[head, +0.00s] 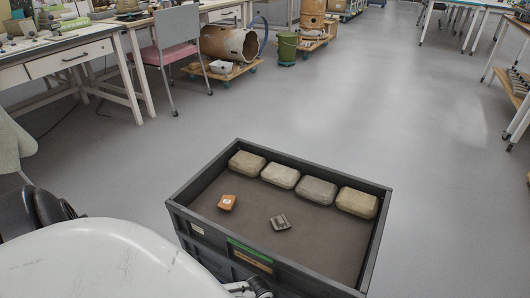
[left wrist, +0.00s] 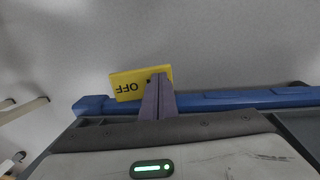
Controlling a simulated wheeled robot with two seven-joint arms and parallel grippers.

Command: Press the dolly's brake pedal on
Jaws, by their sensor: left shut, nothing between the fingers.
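The yellow brake pedal (left wrist: 125,87), marked "OFF" upside down, shows in the left wrist view beyond the dolly's blue frame bar (left wrist: 215,103). My left gripper (left wrist: 160,79) is shut and empty, its fingertips overlapping the right part of the pedal. I cannot tell whether they touch it. The fingers hide part of the pedal and bar. In the head view the pedal and dolly cannot be made out. The dark crate (head: 376,235) stands at lower centre. My right gripper is in neither view.
The crate holds several tan blocks (head: 281,176) along its far wall, an orange sherd (head: 227,202) and a grey sherd (head: 280,222). A table (head: 70,58) and a chair (head: 175,50) stand at upper left. Grey floor (head: 330,95) is clear beyond the crate.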

